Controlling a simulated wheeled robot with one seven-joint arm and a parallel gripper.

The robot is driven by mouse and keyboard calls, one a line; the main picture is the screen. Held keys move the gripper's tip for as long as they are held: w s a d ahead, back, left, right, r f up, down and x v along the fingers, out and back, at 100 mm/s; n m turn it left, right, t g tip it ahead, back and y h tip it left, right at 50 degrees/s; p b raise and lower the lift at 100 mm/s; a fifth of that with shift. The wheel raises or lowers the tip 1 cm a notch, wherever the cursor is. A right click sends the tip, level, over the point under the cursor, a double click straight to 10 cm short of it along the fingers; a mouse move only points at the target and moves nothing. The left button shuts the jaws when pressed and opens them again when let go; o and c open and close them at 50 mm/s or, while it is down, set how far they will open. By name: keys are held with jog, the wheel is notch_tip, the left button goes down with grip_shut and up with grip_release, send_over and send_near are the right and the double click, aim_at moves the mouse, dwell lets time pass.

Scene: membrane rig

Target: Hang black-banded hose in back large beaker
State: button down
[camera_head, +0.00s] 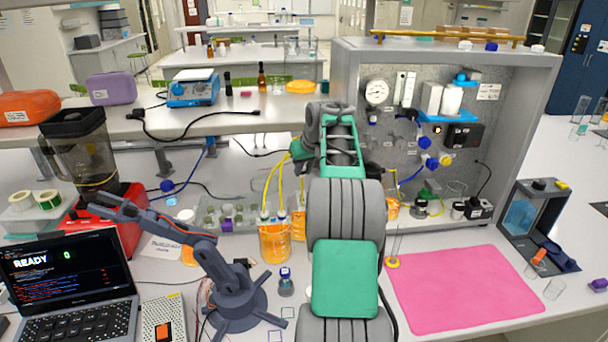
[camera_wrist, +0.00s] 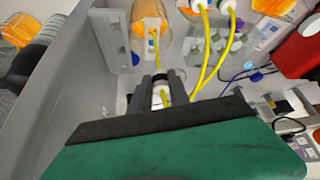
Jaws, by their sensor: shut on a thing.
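In the wrist view my gripper (camera_wrist: 161,92) is shut on a hose end with a white fitting and a dark band (camera_wrist: 158,77). Yellow tubing (camera_wrist: 155,58) shows beyond the fingers, in front of an orange-filled beaker (camera_wrist: 150,14). I cannot tell whether the held hose touches that beaker. Two other yellow hoses (camera_wrist: 198,50) with white collars run beside it. In the head view yellow hoses (camera_head: 268,187) lead down to the front orange beaker (camera_head: 275,243). Another orange beaker (camera_head: 298,224) stands behind it, partly hidden by my arm. My fingertips are hidden there.
A grey rig panel (camera_head: 400,150) with gauge and valves stands right of my arm. A small dark desktop arm (camera_head: 215,265) stands at front left, near a laptop (camera_head: 70,285). A shelf (camera_head: 200,122) overhangs the back.

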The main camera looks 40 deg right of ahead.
jog(key=shift+s+f+b, duration=0.15)
jog(key=shift+f+b, duration=3.35)
jog(key=shift+f, duration=2.35)
jog(key=c, duration=1.2)
grip_release()
jog(key=shift+o, duration=0.2)
jog(key=b+v, duration=0.1)
jog(key=v, duration=0.6)
jog(key=shift+s+r+b, duration=0.15)
jog(key=shift+r+b, duration=0.2)
jog(key=shift+r, duration=0.05)
